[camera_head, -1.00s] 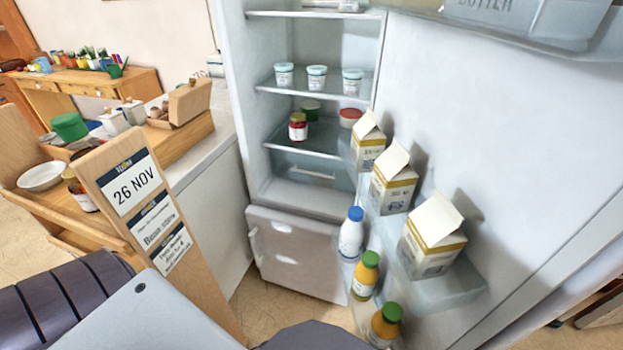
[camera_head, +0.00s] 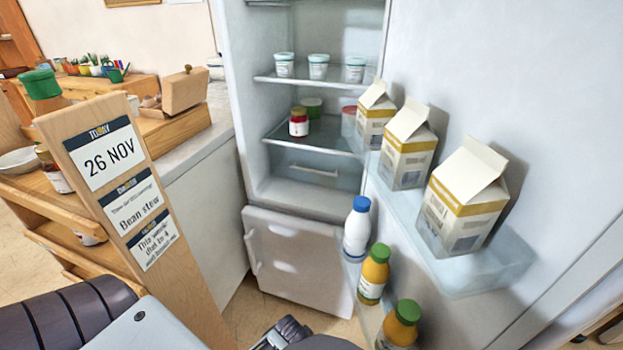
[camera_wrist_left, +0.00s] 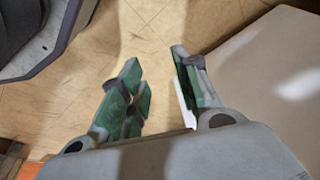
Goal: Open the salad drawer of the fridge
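The salad drawer (camera_head: 314,172) is the clear, shallow drawer at the bottom of the open fridge compartment in the head view, with a pale handle bar across its front. It looks shut. My left gripper (camera_wrist_left: 160,95) shows in the left wrist view with its two green-padded fingers apart and nothing between them, above the tiled floor. In the head view a dark gripper part (camera_head: 283,333) shows at the bottom edge, below and in front of the fridge, well away from the drawer. I cannot tell from its shape which gripper it is.
The open fridge door stands at the right, its shelves holding cartons (camera_head: 462,200) and bottles (camera_head: 373,275). A glass shelf with a jar (camera_head: 299,121) lies above the drawer; the white freezer front (camera_head: 295,260) is below. A wooden stand with a date sign (camera_head: 100,155) is at the left.

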